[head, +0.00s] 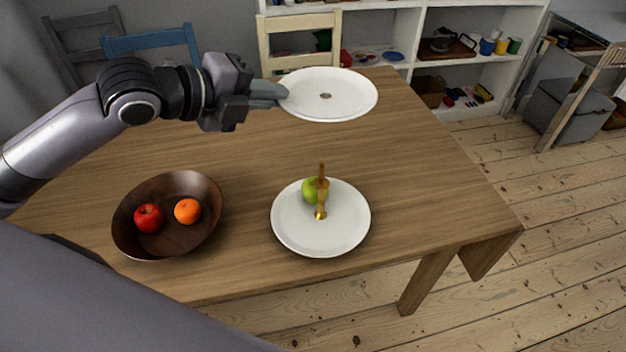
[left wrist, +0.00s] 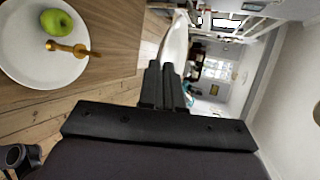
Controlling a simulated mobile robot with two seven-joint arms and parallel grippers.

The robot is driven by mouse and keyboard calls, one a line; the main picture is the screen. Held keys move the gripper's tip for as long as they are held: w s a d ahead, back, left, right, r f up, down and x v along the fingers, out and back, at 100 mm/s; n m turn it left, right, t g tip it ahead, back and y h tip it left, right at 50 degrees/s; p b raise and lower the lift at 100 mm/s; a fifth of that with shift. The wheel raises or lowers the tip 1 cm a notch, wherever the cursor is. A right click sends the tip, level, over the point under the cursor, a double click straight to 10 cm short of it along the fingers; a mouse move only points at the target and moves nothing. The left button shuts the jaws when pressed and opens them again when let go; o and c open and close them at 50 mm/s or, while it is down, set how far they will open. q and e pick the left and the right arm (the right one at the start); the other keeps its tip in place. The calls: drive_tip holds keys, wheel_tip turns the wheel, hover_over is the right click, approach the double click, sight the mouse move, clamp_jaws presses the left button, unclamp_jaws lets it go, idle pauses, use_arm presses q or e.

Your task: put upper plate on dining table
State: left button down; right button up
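The upper plate (head: 345,102) is white and round with a small hole in its middle. My left gripper (head: 280,93) is shut on its left rim and holds it near the table's far side, apparently above the surface. In the left wrist view the upper plate (left wrist: 174,42) shows nearly edge-on beyond the fingertips (left wrist: 165,68). The wooden dining table (head: 420,170) carries a white lower plate (head: 320,240) with a gold stem (head: 322,190) and a green apple (head: 309,188). These also show in the left wrist view. My right gripper is not seen.
A brown bowl (head: 180,245) with a red apple (head: 148,218) and an orange (head: 187,211) stands at the table's left front. Chairs (head: 300,25) and a white shelf (head: 425,60) stand behind. The table's middle and right are clear.

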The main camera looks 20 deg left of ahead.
use_arm(q)
wheel_tip(320, 180, down, 19)
idle(0.4)
drive_tip(key=shift+f+b, duration=0.15)
drive_tip(key=shift+b, duration=0.15)
drive_tip(key=c, duration=1.3)
unclamp_jaws()
drive_tip(key=shift+f, duration=0.1)
drive_tip(key=shift+a+b+v, duration=0.25)
drive_tip(key=shift+b+v, duration=0.3)
drive_tip(key=shift+v, duration=2.95)
